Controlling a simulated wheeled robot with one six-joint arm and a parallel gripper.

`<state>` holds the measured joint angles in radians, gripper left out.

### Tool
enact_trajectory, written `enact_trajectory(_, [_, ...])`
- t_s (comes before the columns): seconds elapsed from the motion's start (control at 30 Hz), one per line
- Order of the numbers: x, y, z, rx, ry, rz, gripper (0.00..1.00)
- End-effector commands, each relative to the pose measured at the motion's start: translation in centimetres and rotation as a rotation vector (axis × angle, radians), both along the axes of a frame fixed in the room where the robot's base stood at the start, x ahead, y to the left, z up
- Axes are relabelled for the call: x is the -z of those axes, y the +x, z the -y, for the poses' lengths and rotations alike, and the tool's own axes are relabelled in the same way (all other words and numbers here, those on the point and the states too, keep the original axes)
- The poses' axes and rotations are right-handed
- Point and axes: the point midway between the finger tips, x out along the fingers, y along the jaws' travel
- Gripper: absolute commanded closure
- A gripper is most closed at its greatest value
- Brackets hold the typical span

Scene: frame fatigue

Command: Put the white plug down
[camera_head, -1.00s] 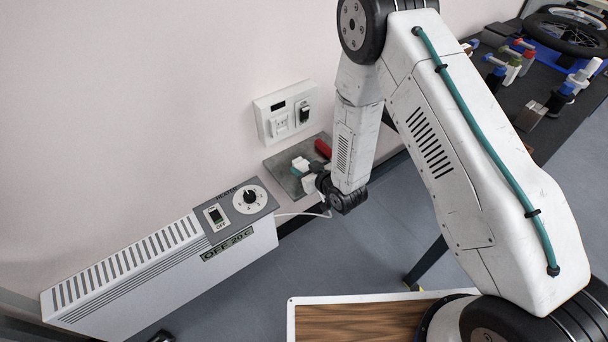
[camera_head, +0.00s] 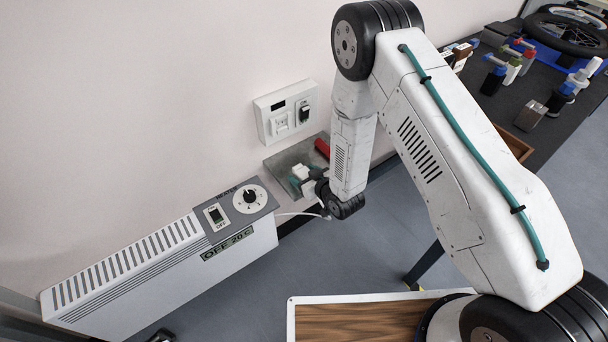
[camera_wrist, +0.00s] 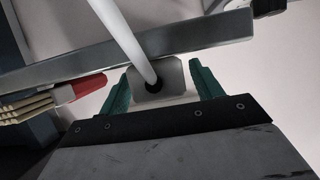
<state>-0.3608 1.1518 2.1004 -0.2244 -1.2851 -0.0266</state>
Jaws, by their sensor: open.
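The white plug (camera_wrist: 172,84) is in the wrist view, its white cable running up and away from a dark round entry. My gripper (camera_wrist: 160,72) has teal fingers standing either side of the plug, with visible gaps, so it is open around the plug and not closed on it. In the head view my gripper (camera_head: 301,178) is low at the grey metal plate (camera_head: 284,158) on the wall ledge. The plug is small there and partly hidden by the gripper. Whether its underside rests fully on the plate cannot be seen.
A red-ended object (camera_head: 322,147) lies at the plate's right part; its red end (camera_wrist: 88,86) is left of the fingers in the wrist view. A wall socket panel (camera_head: 287,112) is above the plate. A heater (camera_head: 165,270) stands left. A cluttered dark bench (camera_head: 560,120) is right.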

Motion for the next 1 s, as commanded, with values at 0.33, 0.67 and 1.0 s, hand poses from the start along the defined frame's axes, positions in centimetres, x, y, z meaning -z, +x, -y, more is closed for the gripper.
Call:
enact_trajectory(0.33, [-2.2, -4.1, 2.8, 0.002, 0.0, -0.002, 0.35])
enact_trajectory(0.67, [-4.4, -8.5, 5.8, 0.001, -0.001, -0.002, 0.35])
enact_trajectory(1.0, [-4.9, -9.1, 6.2, 0.001, -0.002, 0.0, 0.35])
